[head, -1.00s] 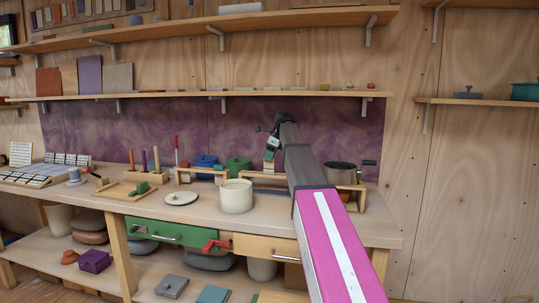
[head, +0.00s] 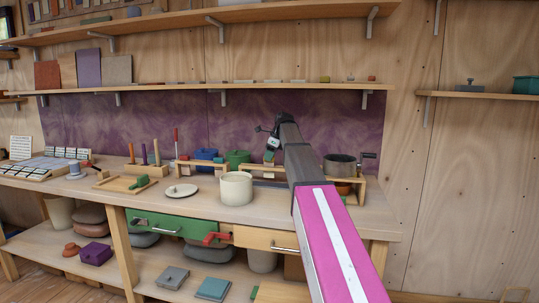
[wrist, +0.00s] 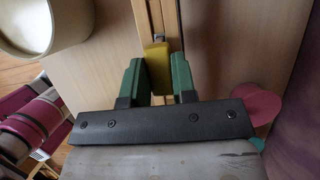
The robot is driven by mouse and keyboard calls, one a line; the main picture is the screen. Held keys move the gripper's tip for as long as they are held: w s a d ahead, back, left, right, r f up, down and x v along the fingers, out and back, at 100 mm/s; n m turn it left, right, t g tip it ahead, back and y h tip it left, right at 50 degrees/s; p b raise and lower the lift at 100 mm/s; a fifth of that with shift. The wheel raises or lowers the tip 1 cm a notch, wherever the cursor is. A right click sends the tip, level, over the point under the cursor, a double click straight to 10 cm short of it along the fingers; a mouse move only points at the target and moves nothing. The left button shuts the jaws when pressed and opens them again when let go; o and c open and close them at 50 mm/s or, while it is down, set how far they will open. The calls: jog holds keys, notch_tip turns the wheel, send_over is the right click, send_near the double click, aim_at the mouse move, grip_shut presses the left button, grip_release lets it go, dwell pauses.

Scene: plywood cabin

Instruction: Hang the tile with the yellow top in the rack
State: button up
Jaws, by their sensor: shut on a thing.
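My gripper (wrist: 158,80), with green fingers, is shut on the yellow top of a tile (wrist: 158,62). In the head view my gripper (head: 270,155) is over the back of the workbench, just above a low wooden rack (head: 265,177). The tile's lower part is mostly hidden by my fingers and the rack in both views. In the wrist view the rack's rails (wrist: 142,18) run up to the yellow top, close to the tile. I cannot tell whether the tile touches them.
A cream pot (head: 236,188) stands in front of the rack, to the left. A dark metal pot (head: 341,165) with a handle is to the right. The purple back wall (head: 330,120) is close behind.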

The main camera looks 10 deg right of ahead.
jog(key=shift+f, duration=1.1)
jog(key=o, duration=0.9)
jog(key=shift+r, duration=0.1)
jog(key=v, duration=1)
jog(key=shift+d+r, duration=0.15)
jog(key=shift+r, duration=0.15)
jog(key=shift+s, duration=0.1)
